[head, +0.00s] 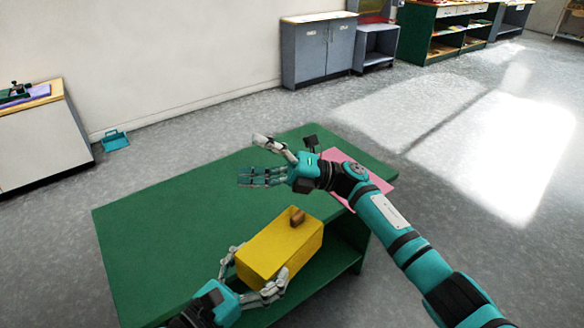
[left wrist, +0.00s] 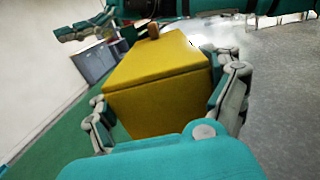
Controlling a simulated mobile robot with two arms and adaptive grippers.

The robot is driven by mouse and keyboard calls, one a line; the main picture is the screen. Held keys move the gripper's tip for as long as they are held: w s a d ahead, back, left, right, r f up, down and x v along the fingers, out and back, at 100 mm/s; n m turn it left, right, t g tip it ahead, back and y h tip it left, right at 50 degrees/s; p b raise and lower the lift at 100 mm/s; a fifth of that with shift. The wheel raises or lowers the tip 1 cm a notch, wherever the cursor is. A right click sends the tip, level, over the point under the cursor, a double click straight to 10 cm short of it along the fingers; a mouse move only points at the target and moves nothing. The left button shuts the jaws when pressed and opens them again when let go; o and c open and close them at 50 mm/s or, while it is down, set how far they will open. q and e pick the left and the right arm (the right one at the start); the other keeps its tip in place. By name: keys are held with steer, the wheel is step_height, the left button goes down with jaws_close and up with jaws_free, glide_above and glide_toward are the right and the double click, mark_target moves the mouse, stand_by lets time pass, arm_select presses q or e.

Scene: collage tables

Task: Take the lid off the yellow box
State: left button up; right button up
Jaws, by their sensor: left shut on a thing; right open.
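The yellow box (head: 279,248) is at the front edge of the green table (head: 150,228) in the head view. A small brown knob (head: 297,217) stands on its top near the far right end. My left gripper (head: 256,272) is shut on the yellow box, with fingers on both sides of its near end. In the left wrist view the box (left wrist: 160,85) fills the space between the fingers. My right gripper (head: 262,160) is open and empty, above the table beyond the box.
A pink sheet (head: 345,160) lies on the table's right part, partly behind my right arm. The table's left part is bare. A cabinet (head: 35,135) stands at the left and a teal dustpan (head: 115,139) lies on the floor. Grey cabinets (head: 318,50) line the back wall.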

steer(key=s+a+r+n+g+h, duration=0.45)
steer(key=s+n+h, duration=0.2)
steer(key=n, duration=0.35)
steer(key=n+t+h, duration=0.6)
steer(key=n+h, duration=0.8)
steer(key=h, duration=0.1)
glide_toward(292, 217)
step_height(292, 217, down, 10)
steer(key=shift+s+a+f, duration=0.15)
steer(key=shift+f, duration=0.05)
steer(key=c, duration=1.4)
steer(key=shift+o, duration=0.2)
steer(key=shift+r, duration=0.25)
